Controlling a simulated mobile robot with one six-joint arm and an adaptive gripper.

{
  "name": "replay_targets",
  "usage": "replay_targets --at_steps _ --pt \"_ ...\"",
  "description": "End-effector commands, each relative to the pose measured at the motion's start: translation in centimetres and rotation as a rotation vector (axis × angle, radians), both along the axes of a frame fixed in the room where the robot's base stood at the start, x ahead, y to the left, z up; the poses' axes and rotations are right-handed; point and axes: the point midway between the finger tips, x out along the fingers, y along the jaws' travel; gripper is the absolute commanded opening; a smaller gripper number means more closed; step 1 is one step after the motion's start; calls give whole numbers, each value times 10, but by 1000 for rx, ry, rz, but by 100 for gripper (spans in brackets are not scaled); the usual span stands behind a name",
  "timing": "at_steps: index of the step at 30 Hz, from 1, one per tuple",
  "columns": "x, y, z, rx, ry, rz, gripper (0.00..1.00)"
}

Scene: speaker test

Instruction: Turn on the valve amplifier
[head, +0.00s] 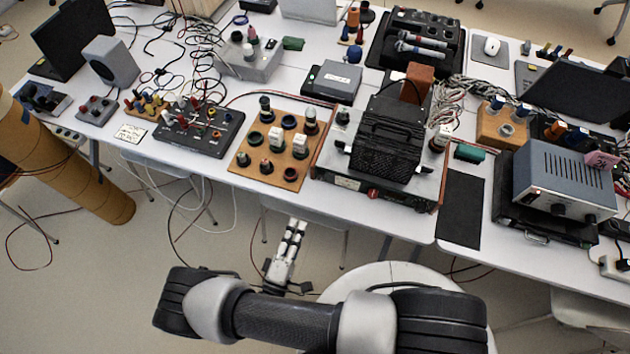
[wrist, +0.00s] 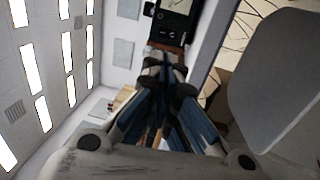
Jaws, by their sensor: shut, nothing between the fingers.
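A black amplifier-like unit with a ribbed cage cover (head: 385,140) sits at the middle of the table's front edge. A round red control (head: 373,194) shows on its front panel. I cannot tell for sure that it is the valve amplifier. A grey-blue metal box with knobs (head: 568,180) stands farther right. My gripper (head: 298,226) is below and left of the black unit, in front of the table edge and apart from it. Its fingers also show in the wrist view (wrist: 163,62), close together and empty. Whether the unit is on cannot be told.
A wooden board with round sockets and valves (head: 254,168) lies left of the black unit. A black panel with plugs and leads (head: 215,140) is farther left. A bare black mat (head: 462,210) lies to the right. Cables lie across the table and floor. Brown column at left (head: 75,165).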

Motion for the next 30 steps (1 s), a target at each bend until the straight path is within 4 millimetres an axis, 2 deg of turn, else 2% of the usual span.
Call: replay_targets --at_steps 14,20,30 --pt "5 -2 0 0 -1 4 0" --pt "32 -13 3 0 -1 -1 0" --pt "93 -36 12 1 -1 -2 0"
